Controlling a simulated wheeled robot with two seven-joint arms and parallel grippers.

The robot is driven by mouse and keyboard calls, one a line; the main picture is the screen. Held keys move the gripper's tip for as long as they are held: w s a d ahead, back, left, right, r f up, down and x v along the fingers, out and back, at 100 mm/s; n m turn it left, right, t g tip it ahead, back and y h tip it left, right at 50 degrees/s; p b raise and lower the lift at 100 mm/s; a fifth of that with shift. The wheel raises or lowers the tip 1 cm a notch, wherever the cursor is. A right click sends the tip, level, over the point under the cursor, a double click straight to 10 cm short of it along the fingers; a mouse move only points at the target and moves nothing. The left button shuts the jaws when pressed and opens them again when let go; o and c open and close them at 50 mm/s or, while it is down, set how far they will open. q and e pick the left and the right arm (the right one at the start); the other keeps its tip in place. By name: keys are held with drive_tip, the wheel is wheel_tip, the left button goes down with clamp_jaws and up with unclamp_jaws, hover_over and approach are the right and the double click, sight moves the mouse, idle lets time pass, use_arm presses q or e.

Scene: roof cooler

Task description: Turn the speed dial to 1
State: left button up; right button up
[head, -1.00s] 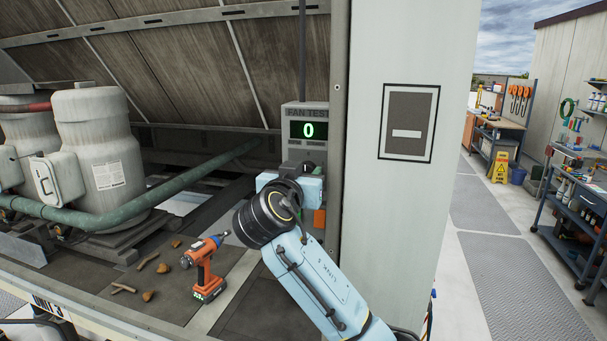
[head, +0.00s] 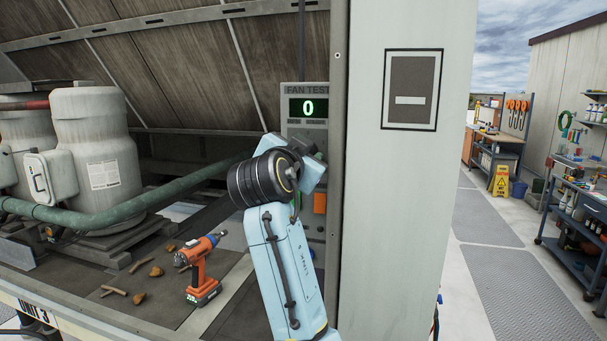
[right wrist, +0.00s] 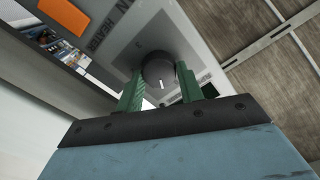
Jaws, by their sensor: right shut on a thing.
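The FAN TEST panel (head: 307,90) stands on the inner wall beside the pillar, and its green display (head: 308,107) reads 0. The speed dial (right wrist: 157,66) is a round dark knob with a white mark on its rim, on the grey panel face. In the right wrist view, the green fingers of my right gripper (right wrist: 160,88) are on either side of the dial and shut on it. In the head view my right arm hides the dial and the fingers. My left gripper is not in view.
The pale pillar (head: 400,220) stands close on the right. An orange drill (head: 201,272) and several brown scraps lie on the deck at left, near a green pipe (head: 130,208).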

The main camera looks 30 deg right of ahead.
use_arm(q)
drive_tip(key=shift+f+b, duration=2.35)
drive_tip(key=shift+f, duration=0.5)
use_arm(e)
drive_tip(key=shift+f+m, duration=0.15)
drive_tip(key=shift+m, duration=2.75)
drive_tip(key=o, duration=1)
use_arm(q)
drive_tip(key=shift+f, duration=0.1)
use_arm(e)
drive_tip(key=shift+s, duration=0.1)
